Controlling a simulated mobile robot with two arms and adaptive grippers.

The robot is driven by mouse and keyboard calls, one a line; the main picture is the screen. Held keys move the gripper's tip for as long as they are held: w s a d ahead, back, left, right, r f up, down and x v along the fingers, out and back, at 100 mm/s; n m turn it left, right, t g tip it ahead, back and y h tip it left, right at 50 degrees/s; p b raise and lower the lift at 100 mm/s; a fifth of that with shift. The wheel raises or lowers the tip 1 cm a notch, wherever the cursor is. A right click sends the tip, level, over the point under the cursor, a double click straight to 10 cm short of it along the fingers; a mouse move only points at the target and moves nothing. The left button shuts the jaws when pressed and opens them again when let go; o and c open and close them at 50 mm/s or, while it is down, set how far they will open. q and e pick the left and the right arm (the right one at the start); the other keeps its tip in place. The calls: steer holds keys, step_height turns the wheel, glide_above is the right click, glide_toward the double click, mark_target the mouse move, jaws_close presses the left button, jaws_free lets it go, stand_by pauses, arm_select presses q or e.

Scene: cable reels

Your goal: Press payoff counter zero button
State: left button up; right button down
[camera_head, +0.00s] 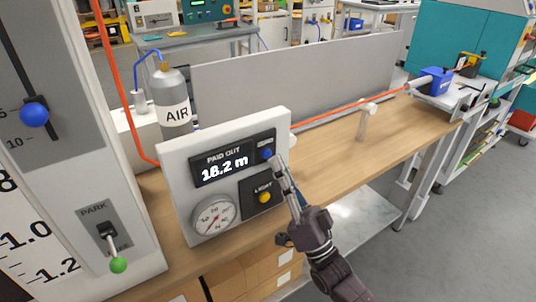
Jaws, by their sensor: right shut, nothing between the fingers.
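The payoff counter is a pale panel (175,190) standing on the wooden bench, with a dark "PAID OUT" display (225,166) reading 18.2 m. A blue button (266,154) sits at the display's right end, under a small label too small to read surely. My right gripper (278,160) is shut and empty, its fingertips beside the blue button at its lower right. I cannot tell whether they touch it. My left gripper is not in view.
Below the display are a yellow button (265,197) marked "LIGHT" and a round dial (214,217). A grey "AIR" bottle (174,100) stands behind the panel. A control cabinet (70,140) with levers fills the left. Bench top (335,150) to the right is mostly clear, crossed by an orange cable.

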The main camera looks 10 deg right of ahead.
steer(key=shift+w, duration=0.15)
stand_by(0.5)
steer(key=shift+w+a, duration=0.1)
steer(key=shift+w, duration=0.2)
steer(key=shift+w+a+b, duration=0.15)
steer(key=shift+w+b, duration=0.25)
stand_by(0.7)
steer(key=shift+s, duration=0.2)
steer(key=shift+s+d+p, duration=0.2)
steer(key=shift+s+p, duration=0.1)
steer(key=shift+s, duration=0.3)
